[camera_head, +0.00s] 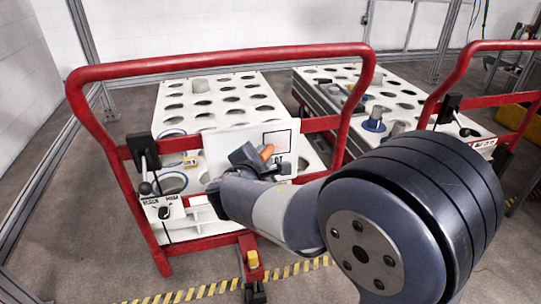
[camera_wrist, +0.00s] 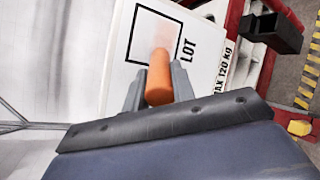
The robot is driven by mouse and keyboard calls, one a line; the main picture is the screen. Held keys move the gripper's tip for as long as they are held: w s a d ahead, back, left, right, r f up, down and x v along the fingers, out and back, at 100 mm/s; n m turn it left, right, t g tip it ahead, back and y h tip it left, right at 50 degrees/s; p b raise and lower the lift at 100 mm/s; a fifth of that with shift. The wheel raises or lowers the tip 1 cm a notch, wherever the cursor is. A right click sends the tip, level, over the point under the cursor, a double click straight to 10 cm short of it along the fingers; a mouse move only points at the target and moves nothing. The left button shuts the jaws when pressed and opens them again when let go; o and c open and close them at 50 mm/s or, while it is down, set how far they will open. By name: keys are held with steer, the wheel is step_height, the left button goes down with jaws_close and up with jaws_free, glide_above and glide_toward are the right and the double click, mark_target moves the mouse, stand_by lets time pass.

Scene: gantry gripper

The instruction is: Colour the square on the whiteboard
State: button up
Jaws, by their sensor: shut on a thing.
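My gripper (camera_wrist: 158,88) is shut on an orange marker (camera_wrist: 159,80), which points away from the wrist toward the whiteboard (camera_wrist: 118,75). The whiteboard carries a black-outlined square (camera_wrist: 133,47) with the letters LOT beside it. A faint reddish patch shows inside the square, above the marker's far end. The marker's tip is blurred, so I cannot tell whether it touches the board. In the head view, the whiteboard (camera_head: 222,145) hangs at the red cart frame, with the square (camera_head: 277,141) at its right. My gripper (camera_head: 262,158) and the orange marker (camera_head: 266,151) are just below the square.
A red tubular frame (camera_head: 215,60) surrounds the white rack (camera_head: 172,90) of round holes. A black lever (camera_head: 146,158) stands on the left post. A second rack (camera_head: 400,90) and red frame are at the right. Yellow-black tape (camera_head: 205,291) marks the floor.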

steer(key=shift+s+a+r+p, duration=0.2)
steer(key=shift+a+r+p, duration=0.4)
steer(key=shift+a+r, duration=0.2)
steer(key=w+d+b, duration=0.2)
steer(key=d+b, duration=0.1)
steer(key=d, duration=0.4)
stand_by(0.3)
steer(key=shift+s, duration=0.1)
steer(key=shift+s+a, duration=0.35)
steer(key=shift+a, duration=0.8)
steer(key=shift+s+a, duration=0.3)
steer(key=shift+a, duration=0.85)
steer(key=shift+s+a, duration=0.35)
steer(key=shift+a, duration=0.8)
steer(key=s+d, duration=0.1)
steer(key=s, duration=0.4)
steer(key=shift+s+d+b, duration=0.35)
steer(key=shift+s+d, duration=0.05)
